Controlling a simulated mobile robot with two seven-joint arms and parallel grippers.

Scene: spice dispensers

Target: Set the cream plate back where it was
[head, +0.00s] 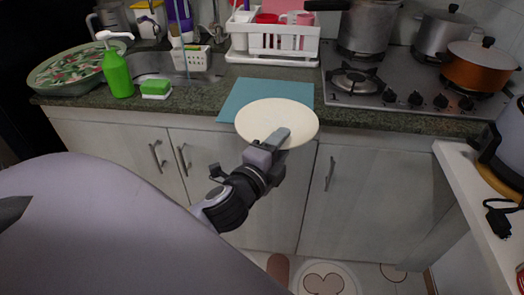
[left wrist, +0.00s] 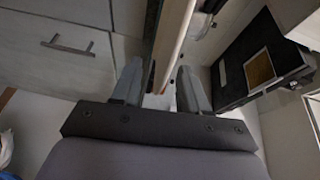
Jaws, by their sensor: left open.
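The cream plate (head: 270,112) is round and lies roughly flat in the head view. It overlaps the teal mat (head: 240,96) and the counter's front edge; I cannot tell whether it rests on them. My left gripper (head: 280,138) is at the plate's near edge, with one finger over the top face. In the left wrist view the plate (left wrist: 174,40) shows edge-on as a pale strip between the two fingers of my left gripper (left wrist: 163,88). The jaws are open around its rim. The lower finger is hidden in the head view. My right gripper is not seen.
A white dish rack (head: 272,59) with cups stands behind the mat. A gas stove (head: 350,98) with pots is at the right. A sink, green bottle (head: 118,76) and sponge (head: 155,87) are at the left. Cabinet doors (head: 355,190) lie below the counter.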

